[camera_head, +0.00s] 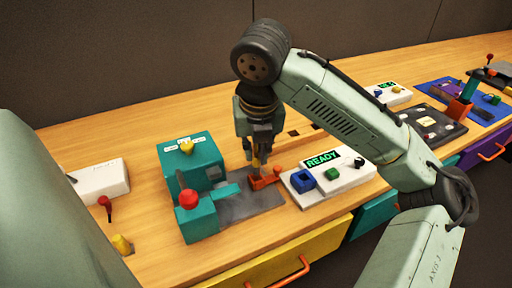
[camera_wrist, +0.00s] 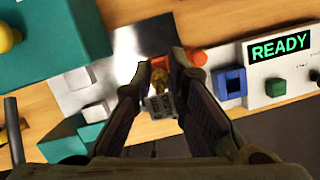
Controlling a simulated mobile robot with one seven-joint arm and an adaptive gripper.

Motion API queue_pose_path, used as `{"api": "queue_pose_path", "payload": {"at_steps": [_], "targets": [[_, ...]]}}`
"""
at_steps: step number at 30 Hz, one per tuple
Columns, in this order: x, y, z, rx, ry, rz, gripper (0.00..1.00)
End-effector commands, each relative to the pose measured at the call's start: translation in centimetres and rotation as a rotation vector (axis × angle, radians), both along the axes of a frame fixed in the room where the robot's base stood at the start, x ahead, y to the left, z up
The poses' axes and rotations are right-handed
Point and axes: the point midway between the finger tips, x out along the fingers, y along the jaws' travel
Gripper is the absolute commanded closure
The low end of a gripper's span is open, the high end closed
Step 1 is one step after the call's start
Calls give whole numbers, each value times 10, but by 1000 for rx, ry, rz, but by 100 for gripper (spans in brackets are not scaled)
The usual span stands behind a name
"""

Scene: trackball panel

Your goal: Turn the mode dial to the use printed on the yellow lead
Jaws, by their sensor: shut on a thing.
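A yellow knob (camera_head: 187,147), which looks like the mode dial, sits on top of the teal box (camera_head: 205,158) among small white labels too small to read. It also shows at the left edge of the wrist view (camera_wrist: 8,37). My gripper (camera_head: 259,160) points down right of the teal box, above the grey plate (camera_head: 240,208). In the wrist view my gripper (camera_wrist: 163,82) is shut on a small yellow piece (camera_wrist: 159,82) with a grey tag (camera_wrist: 162,104), seemingly the yellow lead. The tag bears marks I cannot read. An orange part (camera_head: 264,181) lies just below the fingertips.
A white panel (camera_head: 350,177) with a green READY display, a blue socket block (camera_head: 302,181), a green button and a black knob stands at right. A red ball (camera_head: 188,198) stands at the teal box's front. A yellow piece (camera_head: 121,244) and a white box (camera_head: 98,182) are at left.

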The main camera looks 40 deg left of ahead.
Motion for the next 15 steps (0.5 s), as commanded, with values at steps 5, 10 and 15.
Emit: {"api": "queue_pose_path", "payload": {"at_steps": [5, 10, 15], "targets": [[0, 0, -1, 0, 0, 0, 100], [0, 0, -4, 0, 0, 0, 100], [0, 0, -8, 0, 0, 0, 100]]}}
